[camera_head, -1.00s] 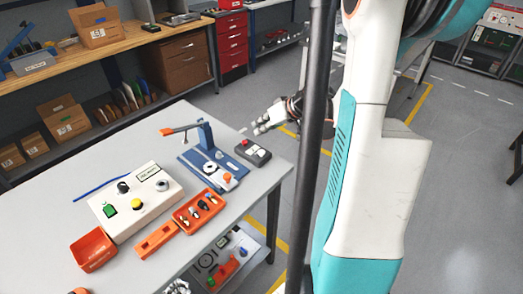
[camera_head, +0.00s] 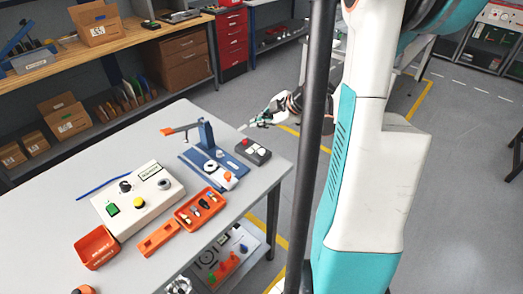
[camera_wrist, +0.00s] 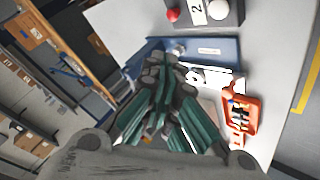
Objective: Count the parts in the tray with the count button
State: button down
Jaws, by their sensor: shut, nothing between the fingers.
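The orange parts tray (camera_head: 187,225) lies near the table's right edge and holds several small parts; it also shows in the wrist view (camera_wrist: 252,128). A dark box (camera_head: 262,159) with a red button (camera_head: 244,142) and a white button (camera_head: 261,151) stands at the table's far right corner. In the wrist view the dark box (camera_wrist: 238,17) shows a "2" between the red and white buttons. Which button is the count button cannot be read. My gripper (camera_head: 253,125) is shut and empty, beyond the dark box and apart from it. Its fingers fill the middle of the wrist view (camera_wrist: 170,62).
A blue fixture (camera_head: 192,158) with an upright post and orange-tipped lever stands between the box and tray. A white control box (camera_head: 150,212) with several buttons stands left of the tray, near an empty orange bin (camera_head: 97,248). The table's back left surface is mostly clear.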

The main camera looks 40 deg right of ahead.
aim_at(261, 152)
jog(key=shift+f, duration=0.1)
notch_tip(261, 152, down, 9)
jog(key=b, duration=0.6)
jog(key=shift+r+b, duration=0.2)
jog(key=shift+b, duration=0.2)
dwell(1.2)
jog(key=shift+f+b, duration=0.4)
jog(key=shift+f, duration=0.05)
jog(key=shift+f+b, duration=0.45)
dwell(0.6)
jog(key=shift+r, duration=0.1)
jog(key=shift+r+p, duration=0.65)
jog(key=shift+r, duration=0.15)
jog(key=shift+r, duration=0.1)
jog(key=shift+r+p, duration=1.85)
jog(key=shift+r, duration=0.6)
